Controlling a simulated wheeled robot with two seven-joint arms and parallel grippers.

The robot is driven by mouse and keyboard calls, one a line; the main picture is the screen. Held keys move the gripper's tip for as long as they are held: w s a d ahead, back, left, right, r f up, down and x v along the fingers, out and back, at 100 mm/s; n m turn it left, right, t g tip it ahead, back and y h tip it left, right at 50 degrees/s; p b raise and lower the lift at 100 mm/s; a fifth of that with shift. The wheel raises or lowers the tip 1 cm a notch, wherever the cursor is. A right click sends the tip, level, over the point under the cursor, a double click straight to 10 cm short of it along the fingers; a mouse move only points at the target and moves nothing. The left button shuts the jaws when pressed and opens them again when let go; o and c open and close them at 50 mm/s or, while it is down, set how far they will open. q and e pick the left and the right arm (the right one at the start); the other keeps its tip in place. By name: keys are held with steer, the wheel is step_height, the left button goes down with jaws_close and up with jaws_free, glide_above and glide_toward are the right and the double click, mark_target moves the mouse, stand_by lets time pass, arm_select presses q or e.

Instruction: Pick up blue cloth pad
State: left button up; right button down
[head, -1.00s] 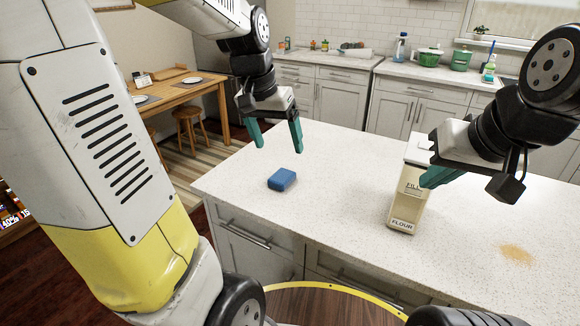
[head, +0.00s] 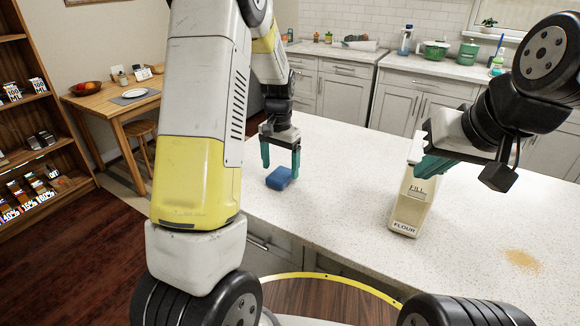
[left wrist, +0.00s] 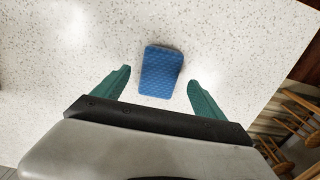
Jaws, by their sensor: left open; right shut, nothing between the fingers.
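The blue cloth pad (head: 279,178) lies on the speckled white counter (head: 340,190), near its left end. It also shows in the left wrist view (left wrist: 161,72), between and just beyond the fingertips. My left gripper (head: 281,170) is open and empty above the pad, pointing down, with one teal finger to either side of it. In the left wrist view its open fingers (left wrist: 159,82) flank the near part of the pad, and I cannot tell how high above the counter they are. My right gripper (head: 424,168) is shut and empty beside the flour container.
The flour container (head: 408,205) stands on the counter by my right gripper. A tan powdery patch (head: 522,261) lies to its right. The counter between pad and container is clear. A wooden table (head: 115,103) and a shelf (head: 38,135) stand at the left.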

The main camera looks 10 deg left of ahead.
arm_select(q)
steer(key=shift+f, duration=1.45)
steer(key=c, duration=1.4)
steer(key=shift+r, duration=0.1)
steer(key=shift+r, duration=0.55)
steer(key=shift+s+d+r, duration=0.1)
steer(key=shift+s+r, duration=0.2)
steer(key=shift+r, duration=0.35)
steer(key=shift+s+d+r, duration=0.1)
steer(key=shift+s+r, duration=0.2)
steer(key=shift+r, duration=0.3)
steer(key=s+d, duration=0.1)
steer(key=s, duration=0.3)
steer(key=s+d+r, duration=0.1)
steer(key=s, duration=0.4)
steer(key=s+d, duration=0.1)
steer(key=s, duration=0.4)
steer(key=shift+s+d+r, duration=0.15)
steer(key=shift+s+d, duration=0.05)
steer(key=shift+d, duration=0.1)
